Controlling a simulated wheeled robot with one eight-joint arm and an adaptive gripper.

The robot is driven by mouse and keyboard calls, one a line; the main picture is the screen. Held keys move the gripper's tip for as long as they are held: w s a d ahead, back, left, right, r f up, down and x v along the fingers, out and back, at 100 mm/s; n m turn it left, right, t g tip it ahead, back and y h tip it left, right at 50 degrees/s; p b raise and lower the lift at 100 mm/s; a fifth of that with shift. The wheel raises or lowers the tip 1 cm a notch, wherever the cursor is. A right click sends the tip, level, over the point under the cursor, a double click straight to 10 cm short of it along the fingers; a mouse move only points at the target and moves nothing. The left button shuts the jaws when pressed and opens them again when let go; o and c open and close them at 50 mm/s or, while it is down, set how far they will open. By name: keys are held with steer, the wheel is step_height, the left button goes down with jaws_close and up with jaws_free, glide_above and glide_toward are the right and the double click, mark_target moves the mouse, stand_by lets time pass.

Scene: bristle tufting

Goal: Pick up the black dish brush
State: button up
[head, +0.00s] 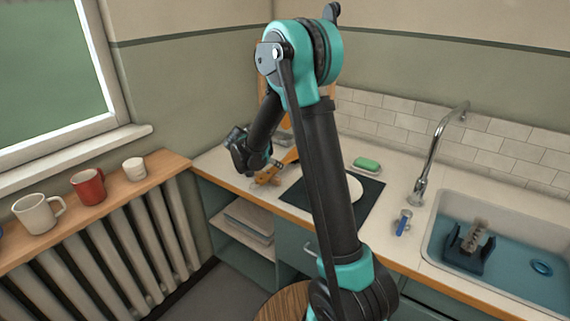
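I cannot pick out a black dish brush with certainty in the head view. My gripper (245,153) is a small dark shape over the far left end of the counter. Its fingers are too small and dark to show whether they are open or shut. A small brown wooden-looking object (268,175) lies on the counter just below and right of it; I cannot tell whether they touch. A dark piece with a grey-beige blocky part (477,235) sits in the sink at the right, well away from my gripper. My arm hides part of the counter.
A dark mat (371,191) with a pale round item lies mid-counter, partly behind my arm. A green sponge (367,164), a blue-and-grey item (403,223) and the faucet (437,150) stand near the sink (431,243). Mugs, one red (89,187), line the left ledge.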

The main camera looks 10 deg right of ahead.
steer(key=shift+x, duration=2.65)
steer(key=shift+s+d, duration=0.1)
steer(key=shift+s, duration=0.1)
jaws_close()
